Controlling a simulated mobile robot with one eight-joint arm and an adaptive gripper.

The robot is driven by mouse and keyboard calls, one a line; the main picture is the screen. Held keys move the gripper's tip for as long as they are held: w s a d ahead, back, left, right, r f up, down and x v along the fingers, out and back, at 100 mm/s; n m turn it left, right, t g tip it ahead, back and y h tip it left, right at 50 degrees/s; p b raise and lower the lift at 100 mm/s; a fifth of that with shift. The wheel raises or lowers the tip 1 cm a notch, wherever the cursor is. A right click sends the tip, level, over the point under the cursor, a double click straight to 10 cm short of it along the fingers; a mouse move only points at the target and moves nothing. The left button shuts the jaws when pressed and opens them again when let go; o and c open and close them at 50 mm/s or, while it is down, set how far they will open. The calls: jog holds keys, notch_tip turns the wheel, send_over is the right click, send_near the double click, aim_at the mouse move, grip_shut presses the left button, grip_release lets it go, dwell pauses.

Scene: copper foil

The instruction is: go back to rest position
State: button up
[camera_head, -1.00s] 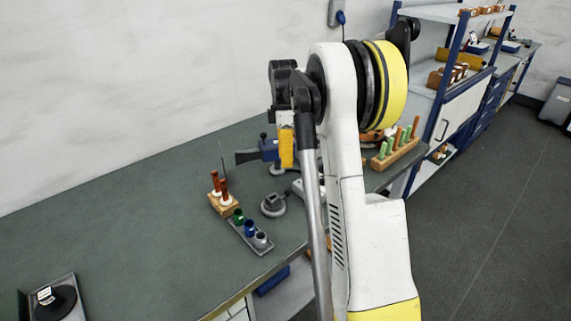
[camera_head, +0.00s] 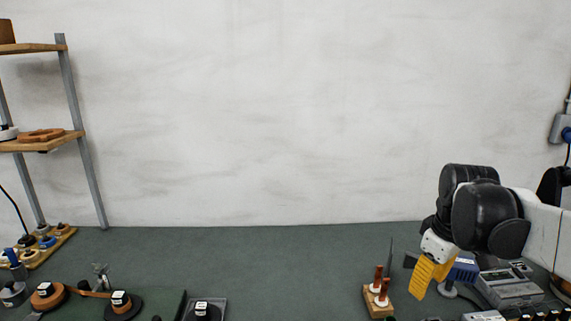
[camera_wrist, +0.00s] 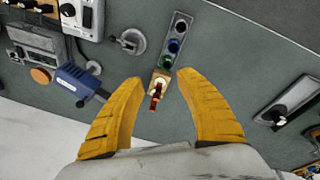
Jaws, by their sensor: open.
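My gripper (camera_head: 432,274) shows at the right of the head view, with its yellow fingers pointing down over the workbench (camera_head: 270,262). In the wrist view my gripper (camera_wrist: 164,100) has its two yellow fingers spread wide with nothing held between them. Below and beyond the fingertips, a small wooden stand with red-brown handled tools (camera_wrist: 158,84) shows in the gap, apart from the fingers. The same stand (camera_head: 378,303) is left of my gripper in the head view.
A shelf rack (camera_head: 72,130) stands at the left, with spools (camera_head: 48,295) on the bench below. The bench's back middle is clear.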

jog(key=s+a+f+m+t, duration=0.3)
jog(key=s+a+m, duration=0.3)
jog(key=s+a, duration=0.5)
jog(key=shift+s+a+f+t, duration=0.15)
jog(key=shift+s+f+t, duration=0.1)
jog(key=shift+s+t, duration=0.65)
